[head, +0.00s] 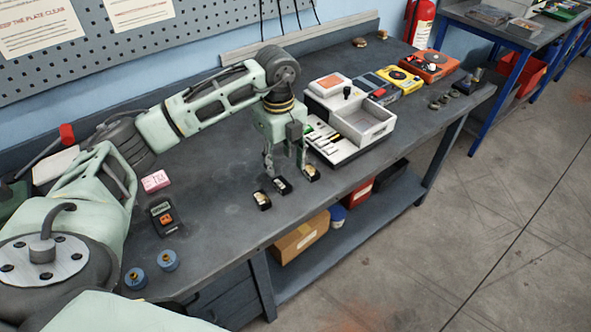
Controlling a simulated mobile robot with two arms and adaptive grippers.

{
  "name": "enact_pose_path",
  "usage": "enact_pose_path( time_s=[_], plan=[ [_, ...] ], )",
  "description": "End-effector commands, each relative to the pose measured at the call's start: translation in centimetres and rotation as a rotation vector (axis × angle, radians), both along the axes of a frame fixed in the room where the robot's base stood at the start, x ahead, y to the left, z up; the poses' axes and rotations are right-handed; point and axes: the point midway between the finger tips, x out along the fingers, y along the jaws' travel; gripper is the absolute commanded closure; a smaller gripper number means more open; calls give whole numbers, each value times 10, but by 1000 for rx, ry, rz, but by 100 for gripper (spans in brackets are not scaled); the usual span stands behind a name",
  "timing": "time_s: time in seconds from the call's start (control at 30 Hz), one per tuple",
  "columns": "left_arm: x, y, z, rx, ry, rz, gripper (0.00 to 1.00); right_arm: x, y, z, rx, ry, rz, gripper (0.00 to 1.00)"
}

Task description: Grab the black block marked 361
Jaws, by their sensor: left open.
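Three small black blocks with pale tops stand in a slanting row near the bench's front edge: a left one (262,201), a middle one (282,186) and a right one (311,174). Their markings are too small to read, so I cannot tell which is 361. My left gripper (285,170) points down with its fingers apart, just above and behind the middle block. Nothing shows between the fingers. Whether a fingertip touches a block I cannot tell. My right gripper is out of view.
A white instrument with an open tray (366,124) stands just right of my gripper. Yellow (400,80) and orange (430,66) devices sit farther right. Bench between is clear.

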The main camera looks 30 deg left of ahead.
Motion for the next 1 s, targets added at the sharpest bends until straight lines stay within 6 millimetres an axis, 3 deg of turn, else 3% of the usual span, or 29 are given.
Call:
enact_pose_path(
  time_s=[0.1, 0.17, 0.4, 0.53, 0.7, 0.87, 1.0],
  plan=[
    [-1, 4, -3, 12, 6, 10, 55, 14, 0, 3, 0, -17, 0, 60],
    [-2, 5, -9, 14, 9, 10, 55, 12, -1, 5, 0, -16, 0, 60],
    [-3, 3, -36, 12, 9, 9, 55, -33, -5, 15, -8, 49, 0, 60],
    [-3, 3, -56, 11, 10, 8, 55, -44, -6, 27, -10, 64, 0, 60],
    [-3, 3, -75, 11, 6, 7, 55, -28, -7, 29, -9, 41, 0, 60],
    [-2, 2, -77, 11, 2, 6, 55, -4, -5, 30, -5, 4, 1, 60],
    [-2, 2, -77, 10, 3, 6, 60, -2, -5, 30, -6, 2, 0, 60]
  ],
)
